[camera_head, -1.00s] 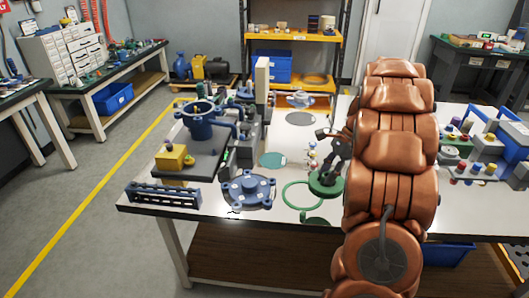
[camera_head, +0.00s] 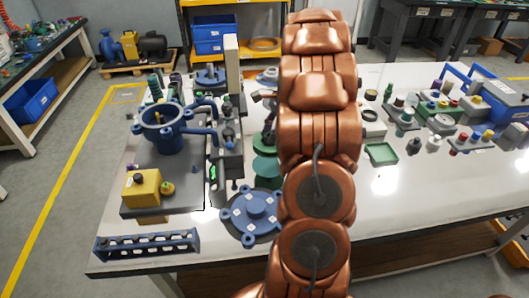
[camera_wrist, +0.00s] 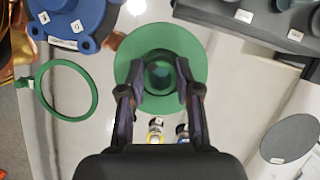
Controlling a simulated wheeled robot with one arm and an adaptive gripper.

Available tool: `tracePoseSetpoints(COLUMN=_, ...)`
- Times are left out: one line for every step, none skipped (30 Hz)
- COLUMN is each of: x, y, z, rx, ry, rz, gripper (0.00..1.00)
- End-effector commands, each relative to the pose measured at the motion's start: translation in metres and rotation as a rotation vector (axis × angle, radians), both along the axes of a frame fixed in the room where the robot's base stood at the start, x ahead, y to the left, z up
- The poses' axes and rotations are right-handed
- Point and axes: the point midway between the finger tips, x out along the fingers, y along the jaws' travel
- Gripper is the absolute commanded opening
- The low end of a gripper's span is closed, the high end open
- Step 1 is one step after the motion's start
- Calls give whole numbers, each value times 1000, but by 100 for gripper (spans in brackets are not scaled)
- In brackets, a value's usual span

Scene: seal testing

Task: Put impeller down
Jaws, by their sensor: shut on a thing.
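The impeller (camera_wrist: 160,44) is a green disc with a raised hub, held in my gripper (camera_wrist: 160,90). In the wrist view the two dark fingers are closed on either side of the hub. In the head view the impeller (camera_head: 265,143) shows just left of my arm, which partly hides it and the gripper. A darker green round mat (camera_head: 267,168) lies on the white table close below and in front of it. I cannot tell whether the impeller touches the table or the mat.
A blue flanged cover (camera_head: 256,212) lies nearer on the table, and a green ring (camera_wrist: 41,100) lies beside it. The grey fixture with a blue pump housing (camera_head: 165,135) stands to the left. A grey round mat (camera_wrist: 291,137) lies to the right in the wrist view.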

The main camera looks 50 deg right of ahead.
Motion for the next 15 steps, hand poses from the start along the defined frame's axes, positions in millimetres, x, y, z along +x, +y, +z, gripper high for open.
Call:
tracePoseSetpoints(x=-1, y=1, z=-8, rx=5, ry=3, rz=-1, gripper=0)
tracePoseSetpoints(x=-1, y=1, z=-13, rx=6, ry=4, rz=0, gripper=0)
tracePoseSetpoints(x=-1, y=1, z=-20, rx=6, ry=4, rz=0, gripper=0)
tracePoseSetpoints(x=-1, y=1, z=-25, rx=4, ry=4, rz=0, gripper=0)
tracePoseSetpoints(x=-1, y=0, z=-29, rx=1, ry=3, rz=0, gripper=0)
tracePoseSetpoints(x=-1, y=0, z=-34, rx=0, ry=1, rz=0, gripper=0)
tracePoseSetpoints(x=0, y=0, z=-37, rx=0, ry=0, rz=1, gripper=0)
tracePoseSetpoints(x=0, y=0, z=-39, rx=1, ry=0, rz=1, gripper=0)
tracePoseSetpoints(x=0, y=1, z=-42, rx=1, ry=0, rz=1, gripper=0)
tracePoseSetpoints(x=0, y=1, z=-43, rx=1, ry=0, rz=1, gripper=0)
tracePoseSetpoints(x=0, y=1, z=-45, rx=2, ry=0, rz=1, gripper=0)
tracePoseSetpoints(x=0, y=1, z=-49, rx=3, ry=1, rz=2, gripper=0)
tracePoseSetpoints(x=0, y=2, z=-52, rx=4, ry=1, rz=2, gripper=0)
tracePoseSetpoints(x=0, y=2, z=-56, rx=3, ry=2, rz=2, gripper=0)
tracePoseSetpoints(x=0, y=2, z=-61, rx=3, ry=3, rz=4, gripper=0)
